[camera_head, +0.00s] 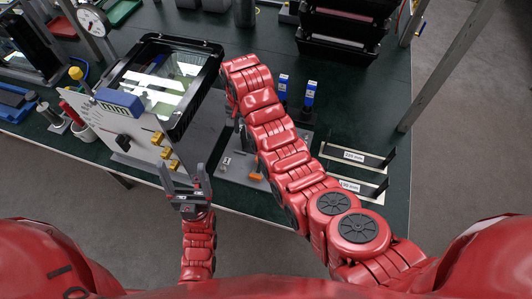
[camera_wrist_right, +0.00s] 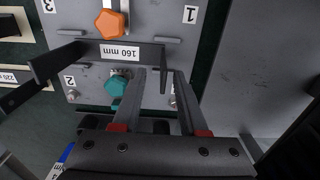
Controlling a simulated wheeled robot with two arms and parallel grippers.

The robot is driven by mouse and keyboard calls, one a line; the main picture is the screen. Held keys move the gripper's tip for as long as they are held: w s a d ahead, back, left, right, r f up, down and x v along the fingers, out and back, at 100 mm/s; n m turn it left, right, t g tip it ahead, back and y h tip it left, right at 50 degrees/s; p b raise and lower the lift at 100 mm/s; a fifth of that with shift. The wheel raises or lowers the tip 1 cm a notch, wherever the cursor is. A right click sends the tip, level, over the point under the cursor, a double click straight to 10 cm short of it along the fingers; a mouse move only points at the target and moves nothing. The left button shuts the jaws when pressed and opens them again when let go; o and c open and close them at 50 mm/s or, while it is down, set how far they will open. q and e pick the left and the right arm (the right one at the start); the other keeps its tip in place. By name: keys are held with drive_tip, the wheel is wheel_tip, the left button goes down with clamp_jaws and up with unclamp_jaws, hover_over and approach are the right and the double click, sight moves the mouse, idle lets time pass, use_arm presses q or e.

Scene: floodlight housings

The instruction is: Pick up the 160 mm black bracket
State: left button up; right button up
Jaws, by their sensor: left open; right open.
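In the right wrist view the black bracket (camera_wrist_right: 85,52) with a white "160 mm" label lies across a grey plate. Its bent right end stands between the two fingertips of my right gripper (camera_wrist_right: 161,75), which is open; I cannot tell whether either finger touches it. In the head view my right arm hides this bracket and the right gripper. My left gripper (camera_head: 182,178) is open and empty at the table's front edge, by the lower corner of a grey panel.
The grey numbered plate (camera_wrist_right: 225,45) carries an orange knob (camera_wrist_right: 110,24) and a teal knob (camera_wrist_right: 117,84) close to the bracket. Brackets labelled 220 mm (camera_head: 375,160) and 190 mm (camera_head: 375,190) lie to the right. A floodlight housing (camera_head: 207,85) stands at left on the dark green table.

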sight(245, 146)
drive_tip(key=shift+f, duration=0.4)
drive_tip(key=shift+f+p, duration=0.3)
drive_tip(key=f+p, duration=0.1)
drive_tip(key=f, duration=0.2)
drive_tip(key=shift+a+p, duration=0.2)
drive_tip(key=shift+p, duration=0.1)
drive_tip(key=shift+w+f, duration=0.1)
drive_tip(key=shift+f, duration=0.8)
clamp_jaws()
